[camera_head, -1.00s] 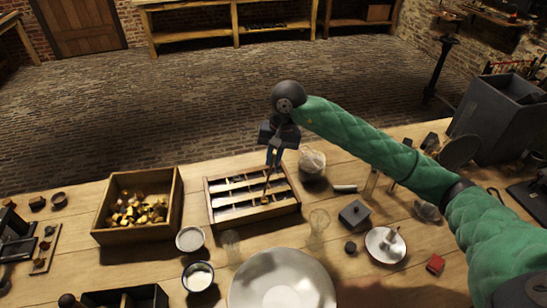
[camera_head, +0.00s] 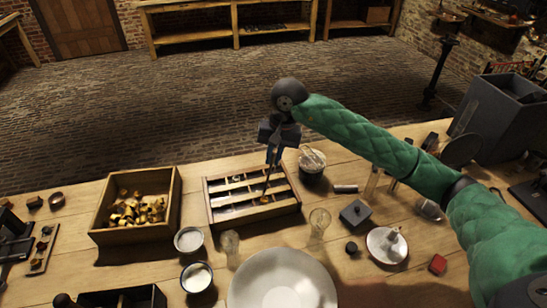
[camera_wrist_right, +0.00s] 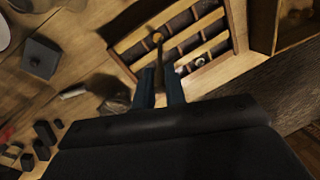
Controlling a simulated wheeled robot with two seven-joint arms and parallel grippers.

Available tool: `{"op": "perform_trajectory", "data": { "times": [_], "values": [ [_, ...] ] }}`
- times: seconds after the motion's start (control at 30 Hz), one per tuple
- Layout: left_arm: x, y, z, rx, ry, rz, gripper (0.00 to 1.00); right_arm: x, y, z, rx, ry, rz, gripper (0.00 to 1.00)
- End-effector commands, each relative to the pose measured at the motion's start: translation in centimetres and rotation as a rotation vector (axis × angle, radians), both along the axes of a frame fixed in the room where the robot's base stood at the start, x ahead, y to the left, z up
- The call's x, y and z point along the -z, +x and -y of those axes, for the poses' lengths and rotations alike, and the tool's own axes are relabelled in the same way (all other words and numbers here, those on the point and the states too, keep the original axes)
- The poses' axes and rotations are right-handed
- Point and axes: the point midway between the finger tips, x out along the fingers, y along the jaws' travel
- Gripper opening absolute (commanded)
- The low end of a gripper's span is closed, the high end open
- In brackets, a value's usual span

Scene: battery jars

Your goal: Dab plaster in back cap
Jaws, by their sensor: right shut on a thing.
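My right gripper (camera_head: 273,156) is shut on a thin dark stick (camera_head: 268,178) with a yellowish tip. It holds the stick steeply, tip down, over the divided wooden tray (camera_head: 256,218). In the right wrist view the tip (camera_wrist_right: 158,38) appears over a front compartment; I cannot tell whether it touches anything inside. Small parts lie in the compartments, too small to identify. I cannot make out which is the back cap. Two small bowls, one pale-filled (camera_head: 189,239) and one dark with white content (camera_head: 197,277), stand in front of the tray. My left gripper is not in view.
A wooden box of brass pieces (camera_head: 138,207) stands left of the tray. Clear glasses (camera_head: 319,221) and a large pale dish (camera_head: 282,285) are in front. A grey lidded block (camera_head: 355,213) is to the right.

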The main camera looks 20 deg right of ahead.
Motion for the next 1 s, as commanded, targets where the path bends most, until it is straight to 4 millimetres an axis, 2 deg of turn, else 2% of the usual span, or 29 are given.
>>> {"op": "perform_trajectory", "data": {
  "times": [0.53,1.0],
  "values": [
    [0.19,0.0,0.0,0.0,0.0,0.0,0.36,0.09,-0.02,-0.01,-0.001,0.0,0.0,0.0],
    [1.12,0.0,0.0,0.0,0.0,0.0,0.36,0.89,-0.02,-0.02,-0.001,0.0,0.0,0.0]
  ]
}}
